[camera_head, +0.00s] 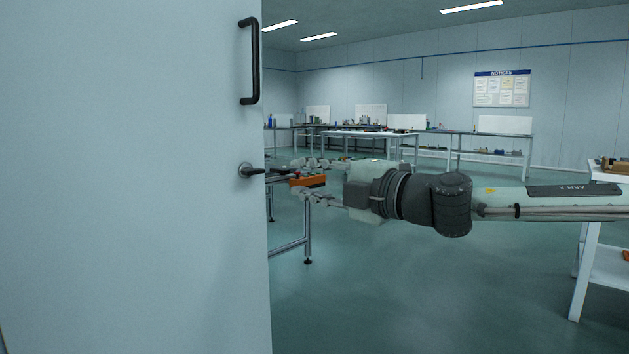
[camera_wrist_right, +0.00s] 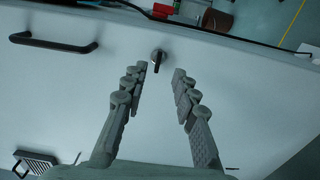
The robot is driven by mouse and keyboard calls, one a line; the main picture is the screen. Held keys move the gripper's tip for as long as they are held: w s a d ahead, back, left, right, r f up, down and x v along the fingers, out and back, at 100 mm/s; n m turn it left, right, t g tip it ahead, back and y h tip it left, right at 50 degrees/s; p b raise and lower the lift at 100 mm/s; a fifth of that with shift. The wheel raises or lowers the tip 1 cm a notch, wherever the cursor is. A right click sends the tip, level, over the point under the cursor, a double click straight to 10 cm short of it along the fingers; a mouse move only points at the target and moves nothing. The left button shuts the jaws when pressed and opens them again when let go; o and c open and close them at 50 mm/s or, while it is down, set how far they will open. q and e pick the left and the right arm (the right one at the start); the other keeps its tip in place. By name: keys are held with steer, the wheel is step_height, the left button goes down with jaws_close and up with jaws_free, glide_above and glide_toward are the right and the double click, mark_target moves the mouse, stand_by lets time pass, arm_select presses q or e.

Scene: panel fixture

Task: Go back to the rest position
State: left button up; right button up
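A large pale panel (camera_head: 130,200) fills the left side of the head view. It carries a black bar handle (camera_head: 253,62) and, lower down near its edge, a small dark lever handle (camera_head: 247,171). My right gripper (camera_head: 302,180) reaches in from the right, level with the lever, fingers pointing left at the panel edge. In the right wrist view my right gripper (camera_wrist_right: 160,70) is open, with nothing between its fingers. The lever (camera_wrist_right: 157,60) shows just beyond and between the fingertips, apparently apart from them. My left gripper is not in view.
A white workbench (camera_head: 592,230) stands at the right edge, below my right arm. An orange and dark object (camera_head: 308,181) shows behind my fingers. Benches with items (camera_head: 375,135) line the far wall. The floor (camera_head: 400,290) in the middle is clear.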

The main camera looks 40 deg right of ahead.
steer(key=shift+s+d, duration=0.1)
steer(key=shift+s, duration=0.75)
